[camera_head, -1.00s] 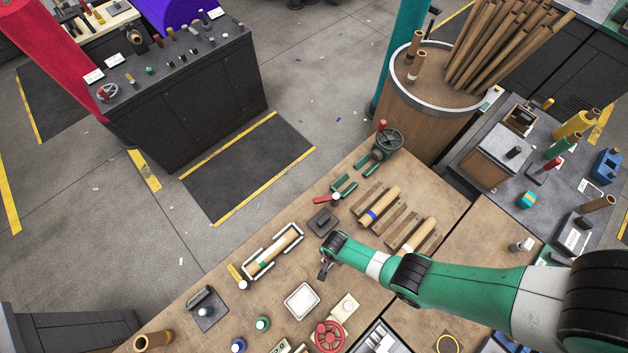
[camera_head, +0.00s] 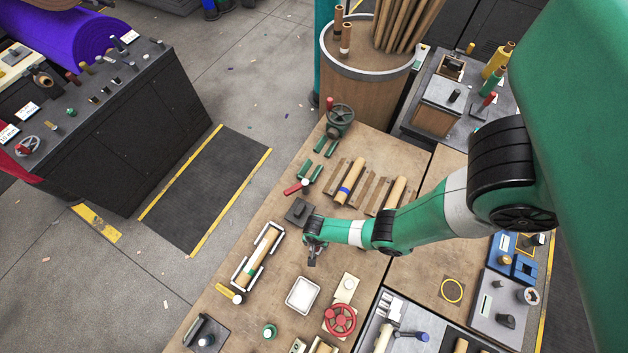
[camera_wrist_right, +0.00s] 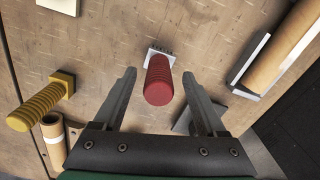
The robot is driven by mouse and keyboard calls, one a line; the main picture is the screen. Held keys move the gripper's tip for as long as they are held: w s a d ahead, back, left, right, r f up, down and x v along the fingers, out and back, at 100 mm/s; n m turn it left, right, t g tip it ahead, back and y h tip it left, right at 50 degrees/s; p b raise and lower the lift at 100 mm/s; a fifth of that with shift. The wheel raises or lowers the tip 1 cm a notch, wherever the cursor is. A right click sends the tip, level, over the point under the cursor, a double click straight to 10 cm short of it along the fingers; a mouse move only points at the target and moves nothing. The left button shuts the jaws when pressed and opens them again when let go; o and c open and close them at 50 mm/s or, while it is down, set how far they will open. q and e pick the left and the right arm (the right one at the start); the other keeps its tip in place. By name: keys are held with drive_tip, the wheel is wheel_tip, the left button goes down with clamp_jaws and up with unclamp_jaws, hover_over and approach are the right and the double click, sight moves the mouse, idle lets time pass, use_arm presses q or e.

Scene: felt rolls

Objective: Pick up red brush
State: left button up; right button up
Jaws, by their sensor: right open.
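The red brush (camera_wrist_right: 159,80) shows in the right wrist view, with a ribbed red handle toward the camera and a pale, dark-bristled head at the wooden table. My right gripper (camera_wrist_right: 155,88) is open, with one finger on each side of the handle and visible gaps to both. In the head view my right gripper (camera_head: 312,256) is over the bench, just below the black pad; I cannot make out the red brush there. My left gripper is in neither view.
A cardboard roll (camera_head: 263,253) lies in a white bracket left of the gripper. A black pad (camera_head: 299,211) and a white tray (camera_head: 302,295) are nearby. A yellow ribbed-handled tool (camera_wrist_right: 41,101) stands left in the wrist view.

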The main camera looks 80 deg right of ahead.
drive_tip(key=shift+f, duration=0.9)
drive_tip(key=shift+r, duration=0.2)
drive_tip(key=shift+c, duration=0.3)
clamp_jaws()
